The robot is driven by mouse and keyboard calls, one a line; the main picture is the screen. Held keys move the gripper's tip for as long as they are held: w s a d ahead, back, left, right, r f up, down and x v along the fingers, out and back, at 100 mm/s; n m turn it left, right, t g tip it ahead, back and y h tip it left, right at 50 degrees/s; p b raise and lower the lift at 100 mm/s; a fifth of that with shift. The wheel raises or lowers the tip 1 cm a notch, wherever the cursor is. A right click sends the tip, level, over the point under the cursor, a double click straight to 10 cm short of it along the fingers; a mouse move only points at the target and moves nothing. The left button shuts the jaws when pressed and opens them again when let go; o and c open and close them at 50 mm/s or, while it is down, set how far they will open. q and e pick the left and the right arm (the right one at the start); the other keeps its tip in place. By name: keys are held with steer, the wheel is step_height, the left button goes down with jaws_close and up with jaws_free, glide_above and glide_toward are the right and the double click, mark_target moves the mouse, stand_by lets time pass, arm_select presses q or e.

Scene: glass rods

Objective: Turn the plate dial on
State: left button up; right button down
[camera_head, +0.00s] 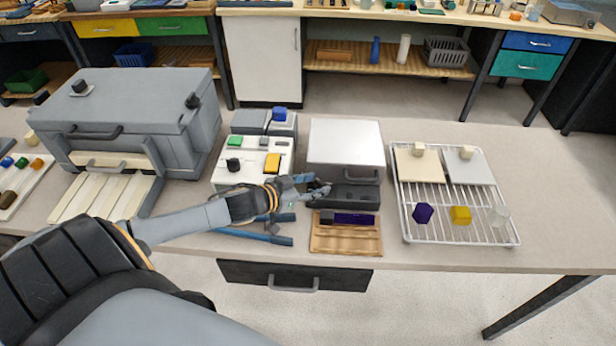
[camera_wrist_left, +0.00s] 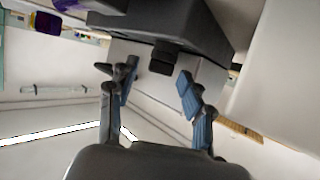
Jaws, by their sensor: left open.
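The plate (camera_head: 345,140) is a light-topped square unit with a dark front part (camera_head: 352,194) on the table. A small black knob, which looks like the plate dial (camera_wrist_left: 163,58), sticks out of the dark body (camera_wrist_left: 185,25) in the left wrist view. My left gripper (camera_head: 318,187) is at the left side of the dark front part. In the wrist view the gripper (camera_wrist_left: 155,76) is open, with the knob between and just beyond its blue-grey fingers. I cannot tell if they touch it. In the head view the gripper hides the dial. My right gripper is not in view.
A button panel (camera_head: 232,178) and blue tools (camera_head: 255,236) lie left of the plate. A wooden tray (camera_head: 346,242) with a dark purple bar stands in front. A white wire rack (camera_head: 410,218) with several blocks is at right. A grey chest (camera_head: 130,115) is at left.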

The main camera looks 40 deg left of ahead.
arm_select(q)
steer(key=v, duration=0.8)
steer(key=shift+c, duration=0.2)
